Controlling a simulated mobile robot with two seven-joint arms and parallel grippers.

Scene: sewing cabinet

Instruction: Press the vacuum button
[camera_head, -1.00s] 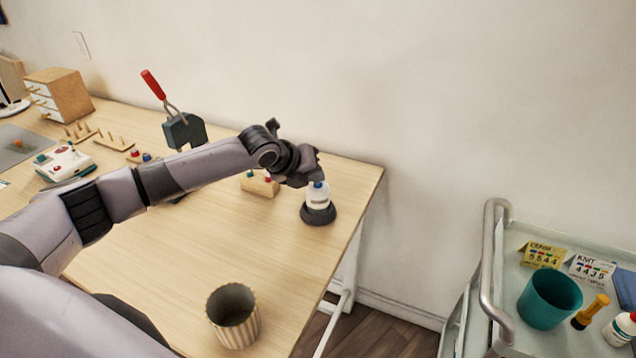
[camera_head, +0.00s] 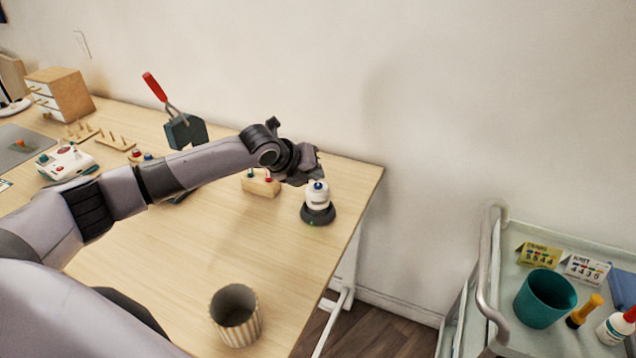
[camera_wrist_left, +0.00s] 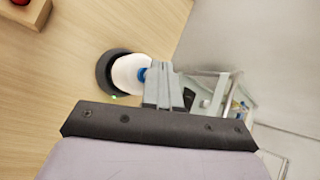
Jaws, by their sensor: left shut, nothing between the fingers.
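The vacuum device (camera_head: 318,201) stands upright near the right end of the table, a white body on a dark round base. A small green light shows at the front of the base (camera_head: 318,217). The green light shows there too. My right gripper is not in view.
A wooden block with coloured knobs (camera_head: 260,185) lies left of the device, beneath my left arm. A ribbed cup (camera_head: 236,318) stands near the front edge. A cart (camera_head: 507,272) with a teal cup (camera_head: 545,300) stands at the right. The table's front middle is clear.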

